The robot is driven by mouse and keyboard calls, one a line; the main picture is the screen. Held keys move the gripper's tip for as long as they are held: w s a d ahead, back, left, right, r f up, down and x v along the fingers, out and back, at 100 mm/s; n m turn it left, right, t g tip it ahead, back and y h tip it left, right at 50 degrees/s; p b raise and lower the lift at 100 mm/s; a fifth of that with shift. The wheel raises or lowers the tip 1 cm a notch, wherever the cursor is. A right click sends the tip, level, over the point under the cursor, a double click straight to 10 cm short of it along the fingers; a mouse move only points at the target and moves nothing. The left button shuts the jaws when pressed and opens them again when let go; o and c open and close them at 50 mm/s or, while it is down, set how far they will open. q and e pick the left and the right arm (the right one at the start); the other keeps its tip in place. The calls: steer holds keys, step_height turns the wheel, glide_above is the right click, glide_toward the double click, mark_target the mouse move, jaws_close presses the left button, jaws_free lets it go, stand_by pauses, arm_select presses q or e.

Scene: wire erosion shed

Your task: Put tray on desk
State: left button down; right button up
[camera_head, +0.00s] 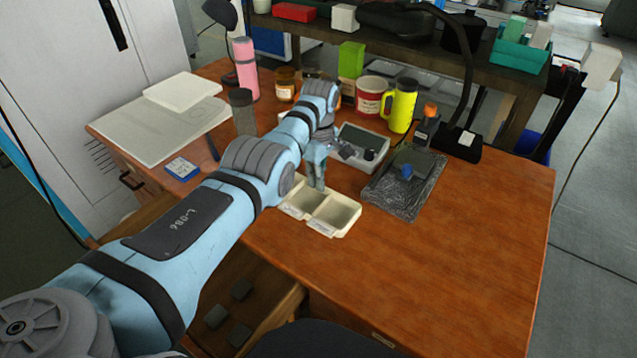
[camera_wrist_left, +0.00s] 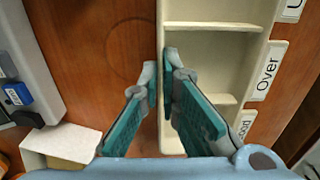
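The cream tray (camera_head: 345,216) with several compartments is at the desk's front edge, above the open drawer. In the left wrist view the tray (camera_wrist_left: 215,26) fills the right half, with label tabs along its right side; one reads "Over". The wooden desk (camera_head: 440,260) is under and around it; whether the tray touches the desk is hard to tell. My left gripper (camera_head: 317,187) points down at the tray's far side. In the left wrist view its fingers (camera_wrist_left: 160,75) are close together on both sides of the tray's left wall, appearing shut on it. My right gripper is out of view.
A yellow mug (camera_head: 401,106), red-and-white tub (camera_head: 370,95) and pink bottle (camera_head: 245,68) are farther back. The desk's right side is clear. The open drawer (camera_head: 262,290) holds dark blocks.

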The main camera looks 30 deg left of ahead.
arm_select(q)
steer(key=c, duration=1.8)
jaws_free()
step_height(320, 180, up, 12)
steer(key=p, duration=0.4)
steer(key=shift+r, duration=0.15)
steer(key=shift+w, duration=0.1)
